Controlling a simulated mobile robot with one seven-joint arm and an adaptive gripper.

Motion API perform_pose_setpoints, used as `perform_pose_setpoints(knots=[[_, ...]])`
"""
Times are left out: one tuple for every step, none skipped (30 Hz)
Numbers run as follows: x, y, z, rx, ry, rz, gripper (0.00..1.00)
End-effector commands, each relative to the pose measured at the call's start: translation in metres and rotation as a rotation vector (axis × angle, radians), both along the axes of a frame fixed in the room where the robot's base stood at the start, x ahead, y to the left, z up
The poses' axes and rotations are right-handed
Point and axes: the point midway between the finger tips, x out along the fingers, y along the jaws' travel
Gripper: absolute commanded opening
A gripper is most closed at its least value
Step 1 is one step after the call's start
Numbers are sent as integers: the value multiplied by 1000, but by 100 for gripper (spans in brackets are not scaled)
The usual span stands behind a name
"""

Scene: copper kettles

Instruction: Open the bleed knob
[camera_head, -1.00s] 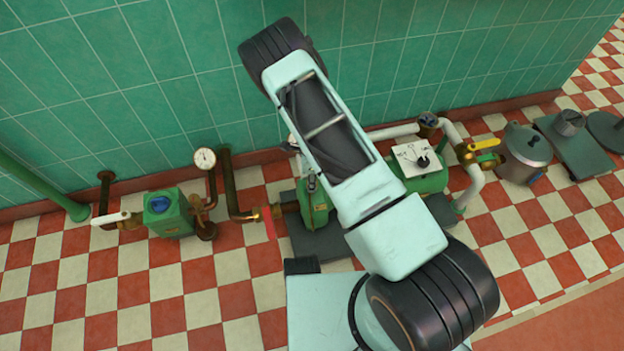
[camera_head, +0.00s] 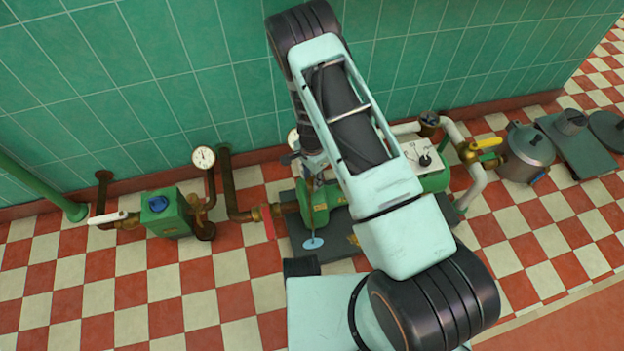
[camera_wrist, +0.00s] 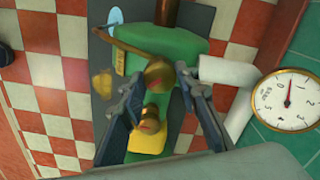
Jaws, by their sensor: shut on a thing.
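The green pump body (camera_wrist: 190,45) fills the middle of the wrist view; it also shows in the head view (camera_head: 318,203), partly behind my arm. Two rounded brass pieces with red marks, one farther (camera_wrist: 157,73) and one nearer (camera_wrist: 148,120), lie between the fingers of my gripper (camera_wrist: 158,80). My gripper is shut on a brass knob; which piece is held is hard to tell. A thin curved brass tube (camera_wrist: 122,45) runs from the pump. In the head view, a thin stream falls onto a pale blue puddle (camera_head: 313,243) on the dark base plate; the puddle also shows in the wrist view (camera_wrist: 116,16).
A white pressure gauge (camera_wrist: 284,100) is at the right of the wrist view. A green unit with a blue knob (camera_head: 158,204) and a gauge (camera_head: 204,158) stand left. A yellow-handled valve (camera_head: 487,143) and grey pot (camera_head: 526,152) stand right. Checkered floor (camera_head: 130,300) is open in front.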

Motion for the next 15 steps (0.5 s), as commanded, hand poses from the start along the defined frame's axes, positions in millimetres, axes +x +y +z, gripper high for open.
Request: perform_pose_setpoints(knots=[[1,0,-1,1,-1,44,5],[1,0,-1,1,-1,72,5],[0,0,-1,1,0,111,5],[0,0,-1,1,0,138,5],[0,0,-1,1,-1,168,5],[1,0,-1,1,-1,205,5],[1,0,-1,1,-1,234,5],[1,0,-1,1,-2,262,5],[1,0,-1,1,-2,301,5],[1,0,-1,1,-2,329,5],[1,0,-1,0,-2,357,5],[1,0,-1,0,-2,395,5],[1,-1,-1,0,-1,423,5],[1,0,-1,0,-1,451,5],[0,0,-1,1,-1,488,5]])
